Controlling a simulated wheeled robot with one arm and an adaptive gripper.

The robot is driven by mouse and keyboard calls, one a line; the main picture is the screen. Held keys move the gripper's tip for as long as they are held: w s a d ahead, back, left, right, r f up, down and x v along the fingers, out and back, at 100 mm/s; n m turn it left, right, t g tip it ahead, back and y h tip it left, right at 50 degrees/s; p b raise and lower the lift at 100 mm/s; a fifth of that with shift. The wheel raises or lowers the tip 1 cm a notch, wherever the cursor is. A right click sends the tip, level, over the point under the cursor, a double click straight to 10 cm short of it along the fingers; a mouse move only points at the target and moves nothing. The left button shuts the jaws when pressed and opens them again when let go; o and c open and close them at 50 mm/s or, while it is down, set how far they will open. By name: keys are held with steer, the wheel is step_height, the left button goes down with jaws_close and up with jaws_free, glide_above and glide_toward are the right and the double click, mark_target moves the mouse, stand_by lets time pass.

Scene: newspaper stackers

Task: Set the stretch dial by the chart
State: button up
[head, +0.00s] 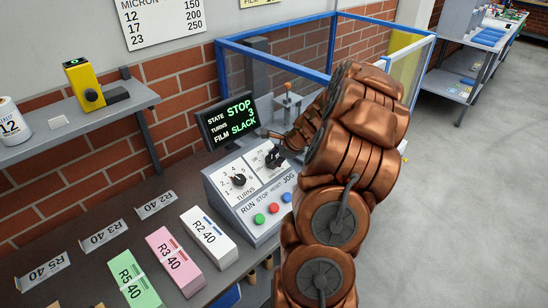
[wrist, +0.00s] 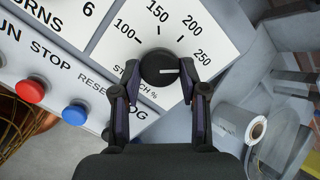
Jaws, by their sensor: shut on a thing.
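The stretch dial is a black round knob (wrist: 160,69) with a white pointer line. In the wrist view the line points right, close to the 250 mark; 100, 150 and 200 lie the other way round the scale. My gripper (wrist: 159,80) is shut on the knob, one finger on each side. In the head view my gripper (head: 280,147) is at the panel's upper right and partly hides the dial. The wall chart (head: 162,18), cut off at the top, pairs 12 with 150, 17 with 200 and 23 with 250. A white roll (head: 9,122) marked 12 stands on the shelf.
The control panel (head: 222,195) also has a turns dial (head: 239,180) and green, red and blue buttons. The screen (head: 229,121) reads STOP, turns 3, film SLACK. Labelled R2, R3 and R5 stacks lie in front. A blue-framed enclosure (head: 270,33) stands behind my arm.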

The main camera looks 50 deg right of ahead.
steer(key=o, duration=1.1)
steer(key=shift+o, duration=0.2)
steer(key=v, duration=1.2)
